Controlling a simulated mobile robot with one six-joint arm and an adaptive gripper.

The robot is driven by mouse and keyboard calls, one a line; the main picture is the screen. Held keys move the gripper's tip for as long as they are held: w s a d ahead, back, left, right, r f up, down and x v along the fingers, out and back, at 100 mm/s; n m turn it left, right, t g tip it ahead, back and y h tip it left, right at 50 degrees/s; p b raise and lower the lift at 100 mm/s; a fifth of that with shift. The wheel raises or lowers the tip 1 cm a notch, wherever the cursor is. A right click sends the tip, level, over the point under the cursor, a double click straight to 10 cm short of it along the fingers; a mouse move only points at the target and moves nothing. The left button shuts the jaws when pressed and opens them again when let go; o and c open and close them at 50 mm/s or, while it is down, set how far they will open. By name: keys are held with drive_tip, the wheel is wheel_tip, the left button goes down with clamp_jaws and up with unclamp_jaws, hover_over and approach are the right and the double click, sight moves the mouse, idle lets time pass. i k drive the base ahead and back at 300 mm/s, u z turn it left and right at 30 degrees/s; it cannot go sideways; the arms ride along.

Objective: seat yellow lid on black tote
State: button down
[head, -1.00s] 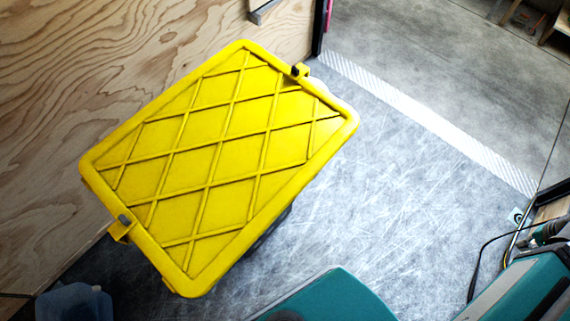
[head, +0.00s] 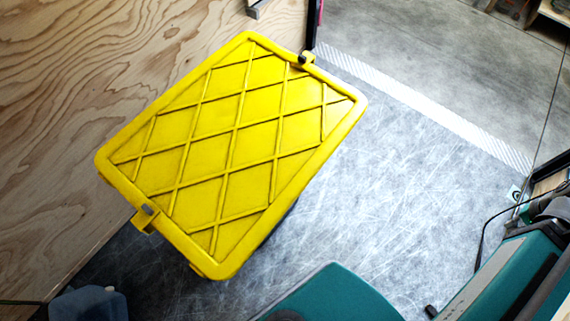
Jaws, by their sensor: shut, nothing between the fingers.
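The black tote is almost wholly hidden beneath the lid; only a dark strip shows under the lid's lower right edge. I cannot tell from this angle whether the lid's rim sits flush on the tote. My gripper is not in view.
A plywood wall (head: 50,120) stands close on the left. A blue-grey container (head: 88,303) is at the bottom left. Teal bodies (head: 335,298) fill the bottom middle and right. The scratched grey floor (head: 400,190) to the right is clear, up to a pale threshold strip (head: 430,108).

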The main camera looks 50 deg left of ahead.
sight(226, 152)
drive_tip(key=u, duration=0.05)
drive_tip(key=k, duration=1.4)
drive_tip(key=u, duration=1.05)
